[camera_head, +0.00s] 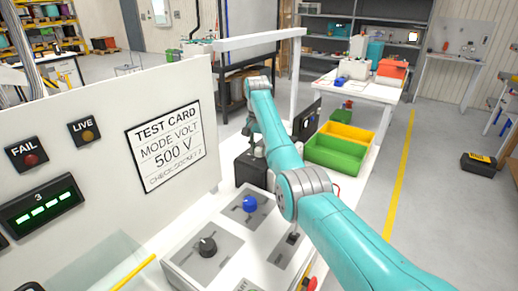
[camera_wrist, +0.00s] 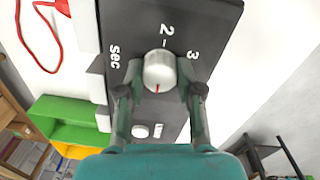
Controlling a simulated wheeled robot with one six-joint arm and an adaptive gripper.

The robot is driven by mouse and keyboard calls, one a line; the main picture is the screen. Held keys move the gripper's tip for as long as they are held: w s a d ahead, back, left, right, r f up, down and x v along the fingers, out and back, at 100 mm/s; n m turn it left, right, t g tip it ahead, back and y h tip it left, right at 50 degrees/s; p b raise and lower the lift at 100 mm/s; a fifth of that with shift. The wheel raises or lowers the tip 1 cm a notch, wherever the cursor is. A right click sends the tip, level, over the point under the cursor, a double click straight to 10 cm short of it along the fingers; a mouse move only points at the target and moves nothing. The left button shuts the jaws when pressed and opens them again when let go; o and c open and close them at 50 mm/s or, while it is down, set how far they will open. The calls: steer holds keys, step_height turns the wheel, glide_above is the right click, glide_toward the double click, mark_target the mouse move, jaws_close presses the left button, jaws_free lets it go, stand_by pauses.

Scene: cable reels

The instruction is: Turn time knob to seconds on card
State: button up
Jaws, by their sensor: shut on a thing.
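In the wrist view a silvery round time knob (camera_wrist: 160,71) sits on a dark panel (camera_wrist: 205,18) marked "sec", "2" and "3". A small red mark on the knob points to the bottom of the picture, away from the "2". My gripper (camera_wrist: 160,88) is shut on the knob, one finger at each side. A white test card (camera_head: 165,146) in the head view reads "MODE VOLT", "500 V" and a faint bottom line, seemingly "CHECK SOCKET 2". I can read no seconds value on it. In the head view my arm hides much of the gripper and knob.
A blue knob (camera_head: 250,204) and a black knob (camera_head: 208,246) stand on the bench panel near my arm. Green (camera_head: 336,156) and yellow (camera_head: 347,134) bins lie beyond it. A red cable (camera_wrist: 52,40) runs beside the dark panel in the wrist view.

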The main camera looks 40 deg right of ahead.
steer(key=shift+f, duration=0.1)
steer(key=o, duration=1.2)
steer(key=shift+c, duration=0.2)
